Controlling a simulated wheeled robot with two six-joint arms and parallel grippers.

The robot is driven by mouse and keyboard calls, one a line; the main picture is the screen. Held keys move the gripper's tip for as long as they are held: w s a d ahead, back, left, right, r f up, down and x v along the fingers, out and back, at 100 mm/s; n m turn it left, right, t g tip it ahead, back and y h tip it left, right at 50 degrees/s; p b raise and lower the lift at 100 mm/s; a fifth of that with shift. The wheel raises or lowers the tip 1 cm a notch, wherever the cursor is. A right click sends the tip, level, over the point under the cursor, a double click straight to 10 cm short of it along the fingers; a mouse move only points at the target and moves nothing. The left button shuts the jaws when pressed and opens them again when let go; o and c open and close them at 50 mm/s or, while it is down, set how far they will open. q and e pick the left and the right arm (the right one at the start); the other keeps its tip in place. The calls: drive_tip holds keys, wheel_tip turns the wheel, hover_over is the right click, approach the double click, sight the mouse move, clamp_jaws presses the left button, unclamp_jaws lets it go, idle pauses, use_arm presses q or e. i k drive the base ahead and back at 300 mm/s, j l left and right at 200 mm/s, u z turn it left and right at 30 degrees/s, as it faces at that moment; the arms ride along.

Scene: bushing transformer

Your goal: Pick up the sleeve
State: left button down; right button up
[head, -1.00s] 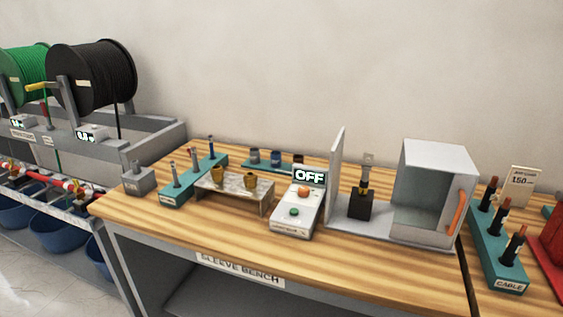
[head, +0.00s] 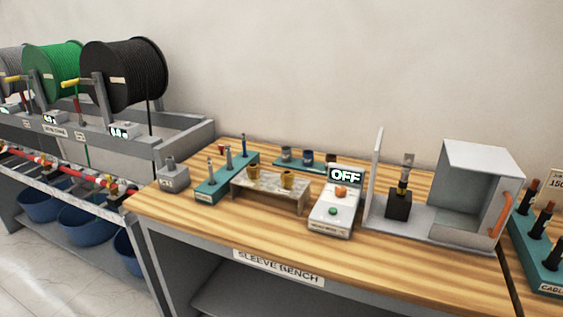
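Several sleeve-like parts stand on the wooden sleeve bench (head: 290,258). Two brass-coloured cups, one on the left (head: 253,171) and one on the right (head: 287,179), sit on a small speckled stand (head: 264,190). Behind them, a teal rack (head: 305,166) holds short dark and blue cylinders. A teal rack at the left (head: 217,190) holds several upright pins. I cannot tell which one is the sleeve. Neither of my grippers is in view.
A control box (head: 334,212) reading OFF stands in the middle. Right of it are a black block (head: 398,206) with an upright part and an open grey enclosure (head: 480,185). Cable spools (head: 124,74) and blue bins (head: 87,235) are at left. The bench's front strip is clear.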

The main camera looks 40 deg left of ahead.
sight(308, 158)
drive_tip(key=k+j+u, duration=0.1)
drive_tip(key=j, duration=0.3)
drive_tip(key=k+j+u, duration=0.1)
drive_tip(key=j, duration=0.25)
drive_tip(key=k+j+u, duration=0.15)
drive_tip(key=j, duration=0.3)
drive_tip(key=k+j+u, duration=0.1)
drive_tip(key=j, duration=0.3)
drive_tip(key=k, duration=0.1)
